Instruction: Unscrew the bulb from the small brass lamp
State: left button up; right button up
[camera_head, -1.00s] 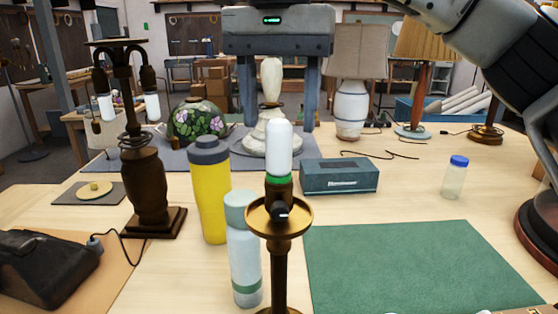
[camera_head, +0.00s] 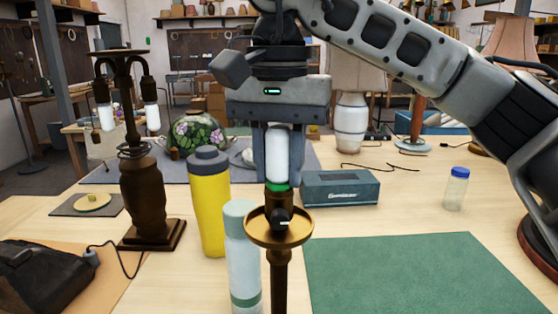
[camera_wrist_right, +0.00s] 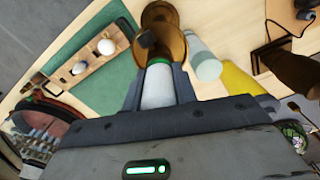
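The small brass lamp (camera_head: 279,230) stands upright at the front centre, with a round dish below its socket. Its white bulb (camera_head: 278,145) sits upright in the socket, above a green ring (camera_head: 278,187). My right gripper (camera_head: 278,180) reaches down from above with one finger on each side of the bulb, and it looks shut on it. In the right wrist view the bulb (camera_wrist_right: 158,88) lies between the two fingers, with the green ring and the brass dish (camera_wrist_right: 168,45) beyond. My left gripper is not in view.
A yellow bottle (camera_head: 209,205) and a pale bottle (camera_head: 242,260) stand close left of the lamp. A dark two-bulb lamp (camera_head: 148,195) stands farther left. A teal box (camera_head: 340,189) is behind. A green mat (camera_head: 415,270) lies right; the wrist view shows a wooden holder (camera_wrist_right: 84,62) on it.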

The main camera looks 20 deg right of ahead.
jog(key=shift+o, duration=0.2)
jog(key=n+p, duration=0.2)
jog(key=n, duration=0.1)
jog(key=shift+r, duration=0.25)
jog(key=shift+n+p, duration=0.6)
jog(key=shift+n, duration=0.6)
jog(key=shift+f+n, duration=0.25)
jog(key=shift+n, duration=0.85)
jog(key=shift+n, duration=1.1)
jog(key=n, duration=0.6)
